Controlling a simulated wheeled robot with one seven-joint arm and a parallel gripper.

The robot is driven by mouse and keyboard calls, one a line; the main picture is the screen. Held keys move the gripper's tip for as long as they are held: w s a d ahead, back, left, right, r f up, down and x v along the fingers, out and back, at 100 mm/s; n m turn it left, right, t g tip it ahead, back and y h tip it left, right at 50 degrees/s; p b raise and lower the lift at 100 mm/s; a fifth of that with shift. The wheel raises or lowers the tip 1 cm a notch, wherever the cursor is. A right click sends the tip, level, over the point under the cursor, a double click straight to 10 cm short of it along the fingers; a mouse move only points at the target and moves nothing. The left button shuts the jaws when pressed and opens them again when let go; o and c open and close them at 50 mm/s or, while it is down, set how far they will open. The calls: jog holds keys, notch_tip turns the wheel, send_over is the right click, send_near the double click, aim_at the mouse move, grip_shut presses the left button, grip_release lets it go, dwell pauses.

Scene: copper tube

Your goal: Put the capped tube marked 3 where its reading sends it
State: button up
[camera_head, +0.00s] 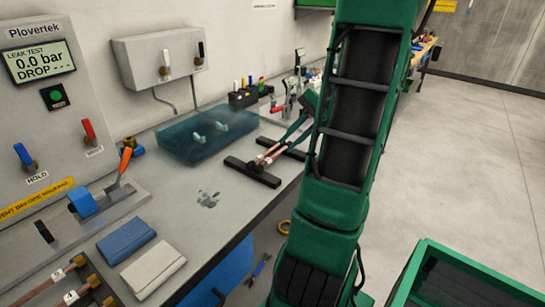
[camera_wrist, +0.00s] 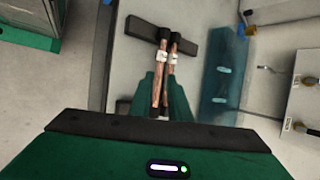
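Two copper tubes (camera_head: 268,156) with dark ends lie side by side on a black rack (camera_head: 240,169) on the bench. In the wrist view the tubes (camera_wrist: 165,80) carry white tags, too small to read, so I cannot tell which is marked 3. My gripper (camera_head: 299,127) is low at the right end of these tubes; its green fingers (camera_wrist: 162,90) lie around or beside them. I cannot tell whether they grip. The leak test panel (camera_head: 35,62) reads 0.0 bar, with a blank DROP line. It has a blue HOLD lever (camera_head: 22,153) and a red VENT lever (camera_head: 88,129).
More copper tubes (camera_head: 62,272) lie at the lower left. A blue cloth (camera_head: 126,240) and a white cloth (camera_head: 153,269) are on the bench. A translucent blue tank (camera_head: 190,147) stands behind the rack. A green crate (camera_head: 425,262) is at the lower right. The bench between cloths and rack is mostly clear.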

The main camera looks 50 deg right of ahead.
aim_at(276, 155)
jog(key=shift+d+x, duration=0.15)
jog(key=shift+x, duration=1.2)
jog(key=shift+d+x, duration=0.1)
jog(key=shift+x, duration=1.2)
grip_shut()
jog(key=shift+w+r, duration=0.1)
jog(key=shift+r, duration=0.45)
jog(key=r, duration=0.3)
jog(key=shift+a+r, duration=0.2)
jog(key=shift+a, duration=0.1)
jog(key=a+r, duration=0.6)
jog(key=a, duration=0.5)
jog(key=shift+w+r, duration=0.2)
jog(key=shift+w, duration=0.05)
